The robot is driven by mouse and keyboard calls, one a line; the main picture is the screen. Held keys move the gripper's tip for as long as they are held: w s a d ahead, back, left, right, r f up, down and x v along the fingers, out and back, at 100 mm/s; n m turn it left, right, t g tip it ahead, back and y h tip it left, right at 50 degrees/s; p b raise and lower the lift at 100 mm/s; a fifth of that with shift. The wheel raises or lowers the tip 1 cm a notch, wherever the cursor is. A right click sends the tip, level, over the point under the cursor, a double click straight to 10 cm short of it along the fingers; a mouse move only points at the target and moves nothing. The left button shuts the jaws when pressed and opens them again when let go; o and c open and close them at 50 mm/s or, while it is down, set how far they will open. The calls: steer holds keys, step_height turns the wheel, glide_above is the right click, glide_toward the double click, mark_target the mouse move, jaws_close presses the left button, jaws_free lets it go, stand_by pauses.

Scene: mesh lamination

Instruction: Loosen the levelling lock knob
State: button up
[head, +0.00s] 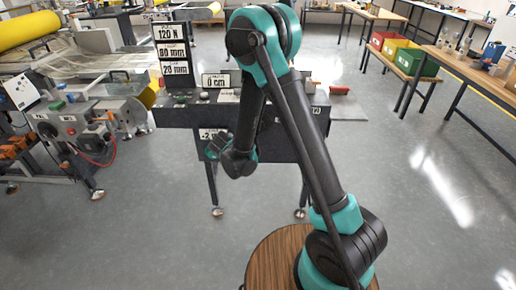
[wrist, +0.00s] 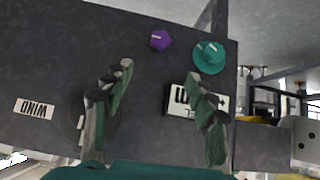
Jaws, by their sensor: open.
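In the wrist view a dark panel (wrist: 50,60) carries a small purple faceted knob (wrist: 160,41) and a larger round teal knob (wrist: 209,57). I cannot tell for certain which one is the levelling lock knob. My gripper (wrist: 158,75) is open and empty, with its fingers apart in front of the panel. Both knobs lie beyond the fingertips, the purple one between their lines and the teal one toward the right finger. A white label (wrist: 180,101) is upside down and partly hidden by the right finger. In the head view my arm hides much of the panel and the gripper is hard to make out.
An upside-down WIND label (wrist: 35,108) is on the panel's left. In the head view, the dark machine bench (head: 180,117) bears number signs (head: 170,50). A roller machine (head: 70,125) stands left. Tables with coloured bins (head: 405,60) stand right. The floor at right is clear.

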steer(key=x, duration=1.7)
steer(key=shift+d+f, duration=0.1)
steer(key=shift+f, duration=0.05)
steer(key=shift+c, duration=0.6)
steer(key=c, duration=1)
steer(key=shift+c, duration=0.2)
